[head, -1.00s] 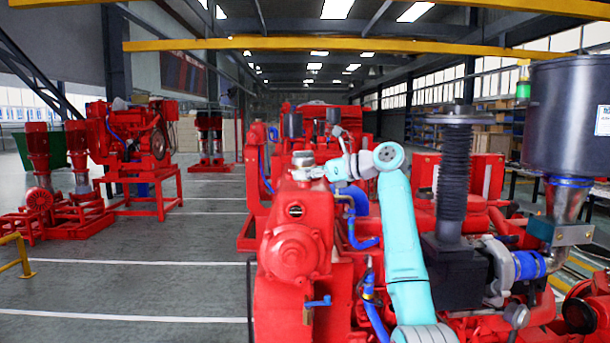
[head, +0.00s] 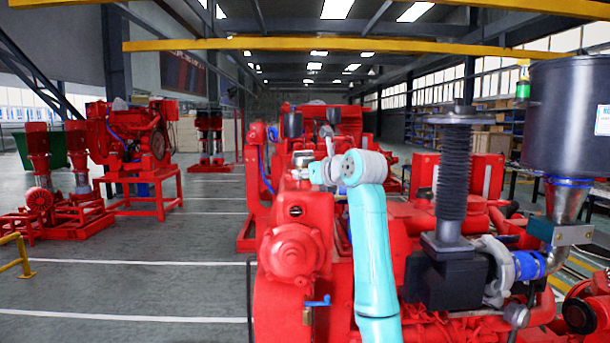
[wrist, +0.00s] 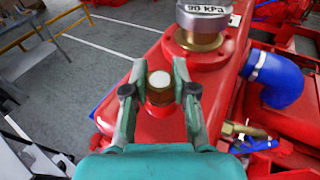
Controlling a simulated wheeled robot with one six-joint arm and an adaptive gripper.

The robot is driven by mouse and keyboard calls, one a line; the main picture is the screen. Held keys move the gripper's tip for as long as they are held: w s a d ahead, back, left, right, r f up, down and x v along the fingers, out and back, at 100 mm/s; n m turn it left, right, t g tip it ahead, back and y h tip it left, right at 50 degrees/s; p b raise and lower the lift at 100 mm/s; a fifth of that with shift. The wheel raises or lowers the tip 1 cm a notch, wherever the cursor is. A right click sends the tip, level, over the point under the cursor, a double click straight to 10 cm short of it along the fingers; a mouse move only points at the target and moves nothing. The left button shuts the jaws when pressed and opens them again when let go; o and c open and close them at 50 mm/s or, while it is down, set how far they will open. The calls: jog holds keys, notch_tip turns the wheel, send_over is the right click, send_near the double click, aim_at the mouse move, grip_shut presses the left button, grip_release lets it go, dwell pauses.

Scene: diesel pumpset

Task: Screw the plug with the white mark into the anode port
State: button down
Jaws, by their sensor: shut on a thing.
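A brass plug with a white mark on its top (wrist: 160,86) is between the fingers of my gripper (wrist: 159,72) in the wrist view. The gripper is shut on it, with one teal finger on each side. The plug's top faces the camera, and its lower end is hidden. Red metal shows behind and below it; I cannot tell whether the plug touches it. I cannot make out the anode port in either view. In the head view my teal arm reaches to the red engine, and the fingers and plug cannot be made out.
A silver cap marked 90 kPa on a brass neck (wrist: 203,22) stands just beyond the plug. A blue hose (wrist: 278,80) and a brass fitting (wrist: 240,130) are to its right. A black ribbed column (head: 453,190) stands right of my arm.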

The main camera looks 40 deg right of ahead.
jog(key=c, duration=1.1)
grip_release()
jog(key=shift+f, duration=0.2)
jog(key=shift+o, duration=0.2)
jog(key=shift+r, duration=0.1)
jog(key=shift+d+n+y, duration=0.2)
jog(key=shift+n+y, duration=0.4)
jog(key=shift+y, duration=0.3)
jog(key=n+g+y, duration=0.1)
jog(key=n+y, duration=0.3)
jog(key=y, duration=0.1)
jog(key=shift+a, duration=0.1)
jog(key=n+g+y, duration=0.2)
jog(key=n+y, duration=0.1)
jog(key=y, duration=0.1)
jog(key=shift+r+n+g, duration=0.1)
jog(key=shift+n+g, duration=0.2)
jog(key=shift+g, duration=0.1)
jog(key=shift+a+n+g+y, duration=0.1)
jog(key=shift+n+g+y, duration=1.5)
jog(key=shift+y, duration=0.1)
